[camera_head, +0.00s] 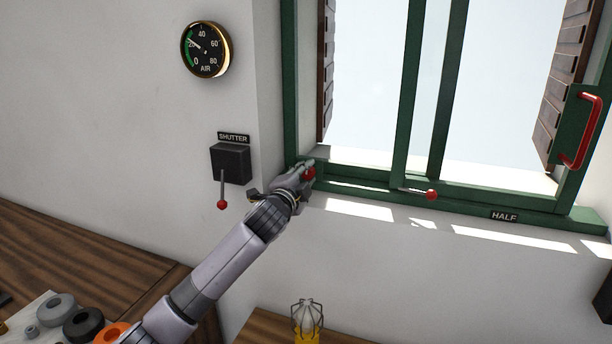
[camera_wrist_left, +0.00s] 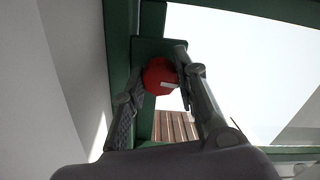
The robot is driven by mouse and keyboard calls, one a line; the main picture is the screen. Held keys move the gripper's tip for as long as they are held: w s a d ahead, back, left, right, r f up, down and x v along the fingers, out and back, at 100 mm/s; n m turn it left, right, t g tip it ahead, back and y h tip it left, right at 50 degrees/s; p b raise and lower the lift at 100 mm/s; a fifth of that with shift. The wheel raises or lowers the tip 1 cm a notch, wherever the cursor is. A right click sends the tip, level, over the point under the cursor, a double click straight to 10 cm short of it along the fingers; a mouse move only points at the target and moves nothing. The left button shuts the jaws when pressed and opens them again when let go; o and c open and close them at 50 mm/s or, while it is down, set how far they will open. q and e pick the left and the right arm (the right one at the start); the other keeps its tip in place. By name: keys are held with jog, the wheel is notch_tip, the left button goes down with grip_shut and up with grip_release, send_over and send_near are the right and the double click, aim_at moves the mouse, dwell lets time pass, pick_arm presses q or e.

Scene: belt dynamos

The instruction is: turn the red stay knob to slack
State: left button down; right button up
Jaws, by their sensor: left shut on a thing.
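The red stay knob (camera_head: 310,173) is at the lower left corner of the green window frame. It shows as a red faceted knob with a small pale mark in the left wrist view (camera_wrist_left: 159,76). My left gripper (camera_head: 303,172) reaches up to it from the lower left and is shut on it, with one finger on each side in the wrist view. The fingers partly cover the knob in the head view. My right gripper is not in view.
A shutter box (camera_head: 230,163) with a red-tipped lever is on the wall left of my arm. A second red knob (camera_head: 431,195) sits on the sill near a HALF label (camera_head: 504,216). A red handle (camera_head: 581,131) is at the right. A caged lamp (camera_head: 307,318) stands below.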

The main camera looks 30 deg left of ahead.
pick_arm(q)
jog(key=shift+f+n, duration=0.15)
jog(key=shift+n, duration=0.45)
jog(key=c, duration=1.2)
grip_release()
jog(key=shift+c, duration=0.2)
jog(key=v, duration=1.2)
